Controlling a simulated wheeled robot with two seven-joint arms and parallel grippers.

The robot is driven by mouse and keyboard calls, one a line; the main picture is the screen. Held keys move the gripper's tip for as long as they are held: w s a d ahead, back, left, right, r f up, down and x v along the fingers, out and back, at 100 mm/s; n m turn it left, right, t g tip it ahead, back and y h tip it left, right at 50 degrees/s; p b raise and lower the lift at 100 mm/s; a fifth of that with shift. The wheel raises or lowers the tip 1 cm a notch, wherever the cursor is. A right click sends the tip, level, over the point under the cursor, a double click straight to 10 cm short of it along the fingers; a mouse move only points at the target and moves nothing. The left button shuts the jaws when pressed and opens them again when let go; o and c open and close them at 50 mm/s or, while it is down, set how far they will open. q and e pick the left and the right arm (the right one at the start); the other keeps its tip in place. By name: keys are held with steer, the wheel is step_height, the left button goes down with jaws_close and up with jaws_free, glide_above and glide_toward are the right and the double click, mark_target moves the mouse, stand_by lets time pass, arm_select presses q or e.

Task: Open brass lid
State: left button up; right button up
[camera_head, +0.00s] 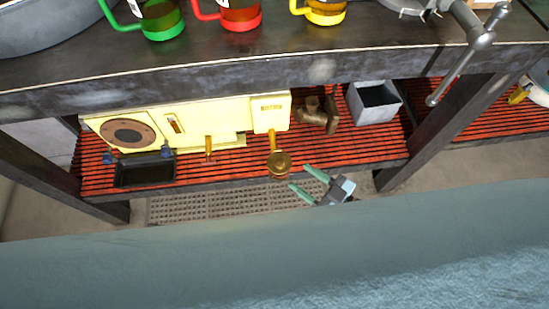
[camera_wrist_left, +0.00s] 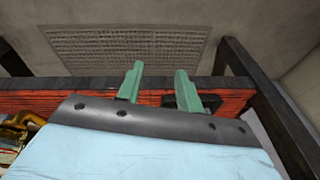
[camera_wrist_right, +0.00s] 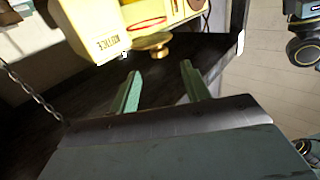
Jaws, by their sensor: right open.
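The brass lid (camera_head: 279,164) is a round brass cap at the front end of a short yellow pipe. The pipe comes from a pale yellow machine (camera_head: 220,118) on the lower shelf.
The red slatted shelf (camera_head: 230,173) holds a black tray (camera_head: 146,172), a brass fitting (camera_head: 314,113) and a grey box (camera_head: 374,101). The workbench top (camera_head: 280,60) overhangs it, carrying coloured mugs. A dark bench leg (camera_head: 440,130) stands at the right.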

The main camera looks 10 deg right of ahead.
mark_target(276, 160)
arm_select(q)
steer(key=r, duration=0.1)
steer(key=d+r+b, duration=0.1)
steer(key=r, duration=0.1)
steer(key=d+r+b, duration=0.1)
steer(key=r, duration=0.1)
steer(key=shift+w+d+r, duration=0.15)
steer(key=shift+w, duration=0.1)
arm_select(e)
steer(key=x, duration=1)
steer(key=shift+f, duration=0.1)
jaws_close()
